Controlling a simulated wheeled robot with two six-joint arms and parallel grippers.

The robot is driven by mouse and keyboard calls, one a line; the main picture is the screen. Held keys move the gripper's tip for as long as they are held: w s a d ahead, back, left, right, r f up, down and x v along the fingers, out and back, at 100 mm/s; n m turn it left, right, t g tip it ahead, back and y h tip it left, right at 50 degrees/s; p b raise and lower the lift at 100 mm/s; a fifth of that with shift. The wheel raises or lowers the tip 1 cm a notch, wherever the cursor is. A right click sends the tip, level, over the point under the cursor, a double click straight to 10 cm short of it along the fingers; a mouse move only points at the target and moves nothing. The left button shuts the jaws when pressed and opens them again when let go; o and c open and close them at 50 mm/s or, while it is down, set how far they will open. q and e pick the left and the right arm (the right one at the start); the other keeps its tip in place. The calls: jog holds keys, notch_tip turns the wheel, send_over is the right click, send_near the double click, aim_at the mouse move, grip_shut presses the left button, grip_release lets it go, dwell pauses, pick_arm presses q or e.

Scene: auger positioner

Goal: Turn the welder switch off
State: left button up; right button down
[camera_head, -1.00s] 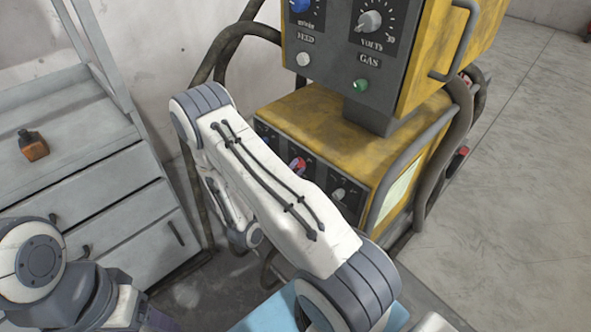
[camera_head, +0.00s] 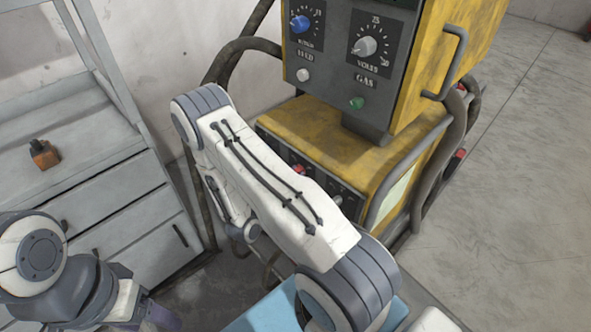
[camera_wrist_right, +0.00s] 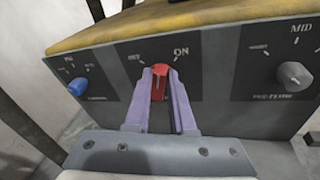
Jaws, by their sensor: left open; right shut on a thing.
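The welder switch is a red knob (camera_wrist_right: 160,80) between the OFF and ON labels on the dark lower panel of the yellow welder (camera_wrist_right: 180,20). The knob stands roughly upright in the right wrist view. My right gripper (camera_wrist_right: 160,90) is shut on it, with a purple finger on each side. In the head view a bit of the red switch (camera_head: 299,170) shows past my right arm, which hides much of the lower panel. My left gripper (camera_head: 158,315) is low at the left, far from the switch and only partly in view; it is open.
A blue knob (camera_wrist_right: 77,87) and a grey knob (camera_wrist_right: 295,75) flank the switch. The upper welder box (camera_head: 345,60) overhangs the lower one. The floor at right is clear.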

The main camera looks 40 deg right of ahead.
jog(key=shift+w+a+n+g+y+p, duration=0.25)
jog(key=shift+n+g+p, duration=0.55)
jog(key=shift+n, duration=0.85)
jog(key=shift+w+d+n+g+p, duration=0.15)
jog(key=shift+w+n+g+p, duration=0.35)
jog(key=shift+n+p, duration=0.85)
jog(key=shift+w+a+n+g+y+p, duration=0.15)
jog(key=shift+n+g+p, duration=0.55)
jog(key=shift+n, duration=1.3)
jog(key=shift+d, duration=0.1)
jog(key=c, duration=0.8)
grip_release()
jog(key=shift+o, duration=0.2)
jog(key=w+v, duration=0.1)
jog(key=v, duration=0.9)
jog(key=shift+s+a, duration=0.2)
jog(key=shift+s, duration=0.2)
